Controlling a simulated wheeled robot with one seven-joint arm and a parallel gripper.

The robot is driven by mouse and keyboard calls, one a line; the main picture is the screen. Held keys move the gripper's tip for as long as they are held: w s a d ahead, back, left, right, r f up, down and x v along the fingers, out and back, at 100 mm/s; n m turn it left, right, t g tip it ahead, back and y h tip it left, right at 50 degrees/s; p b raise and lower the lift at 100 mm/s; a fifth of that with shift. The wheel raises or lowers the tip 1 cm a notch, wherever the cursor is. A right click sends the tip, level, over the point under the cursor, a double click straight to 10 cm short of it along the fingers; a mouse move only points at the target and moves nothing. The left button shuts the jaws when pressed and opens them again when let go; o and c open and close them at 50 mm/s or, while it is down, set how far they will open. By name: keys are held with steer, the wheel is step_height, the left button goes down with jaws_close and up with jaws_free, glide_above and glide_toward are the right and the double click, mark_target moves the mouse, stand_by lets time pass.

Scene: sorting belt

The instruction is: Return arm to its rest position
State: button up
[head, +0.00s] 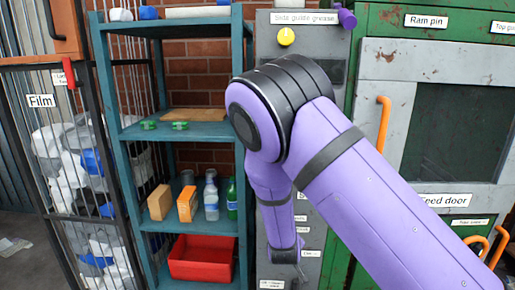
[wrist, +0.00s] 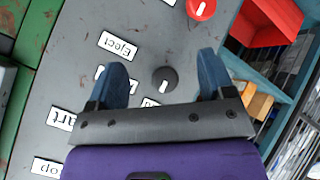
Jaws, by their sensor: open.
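My purple arm reaches in from the right in the head view, bends at a black joint and hangs down in front of a grey control panel (head: 305,55). My gripper (wrist: 164,62) shows in the wrist view with two blue fingers spread wide and nothing held between them. The panel (wrist: 60,85) fills much of the wrist view, upside down. A dark round knob (wrist: 164,79) with a white mark appears between the fingers; I cannot tell how far it is from them. In the head view my arm hides part of the panel, and the fingers cannot be made out.
A blue shelf (head: 190,131) stands left of the panel, with bottles (head: 211,198), orange boxes (head: 187,204) and a red bin (head: 203,262). A "Film" cage (head: 40,100) is further left. A green machine with an orange door handle (head: 383,122) stands right, partly behind my arm.

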steer(key=s+d+r+m+g+y, duration=0.1)
steer(key=s+d+r+y, duration=0.2)
steer(key=r, duration=0.6)
steer(key=s+d+r+m+g, duration=0.15)
steer(key=s+d+r, duration=0.25)
steer(key=r, duration=0.6)
steer(key=s+d+r+m+g+y, duration=0.1)
steer(key=s+d+r+m+y, duration=0.2)
steer(key=r, duration=0.6)
steer(key=s+d+r+h, duration=0.1)
steer(key=s+d+r, duration=0.2)
steer(key=s, duration=0.5)
steer(key=s+d+r+h, duration=0.1)
steer(key=s+d+r, duration=0.2)
steer(key=s, duration=0.5)
steer(key=s+d+r+m+h, duration=0.1)
steer(key=s+d+r, duration=0.3)
steer(key=s, duration=0.3)
steer(key=shift+s+d+h, duration=0.3)
steer(key=shift+s+h, duration=0.1)
steer(key=shift+r+g, duration=0.1)
steer(key=shift+g, duration=0.15)
